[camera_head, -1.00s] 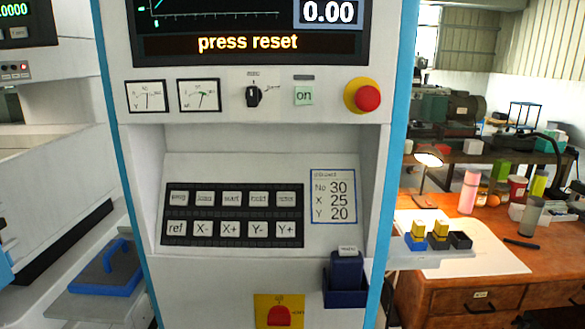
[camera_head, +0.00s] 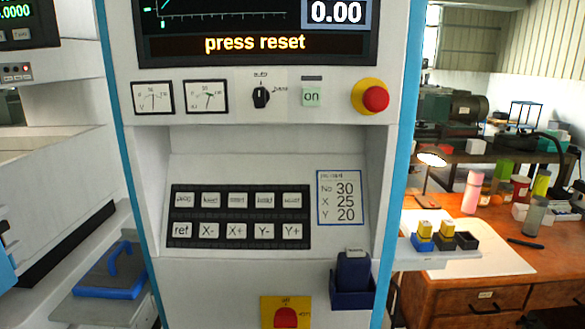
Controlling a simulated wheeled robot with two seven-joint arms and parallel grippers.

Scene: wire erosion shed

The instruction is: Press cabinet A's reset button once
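The machine cabinet's panel (camera_head: 275,147) fills the middle of the head view. Its screen (camera_head: 253,25) shows "press reset" in a band below "0.00". A dark keypad (camera_head: 240,216) sits in the recess, with two rows of pale keys. The lower row reads ref, X-, X+, Y-, Y+. The upper row's print is small and blurred; its rightmost key (camera_head: 292,200) may read "reset", but I cannot be sure. No letter A shows on the cabinet. Neither of my grippers is in view.
Above the keypad are two dials, a black knob (camera_head: 261,97), a green "on" button (camera_head: 311,96) and a red emergency button (camera_head: 375,98). A blue holder (camera_head: 352,298) and a red switch (camera_head: 286,318) are lower. A wooden desk (camera_head: 455,292) stands right. The space before the keypad is clear.

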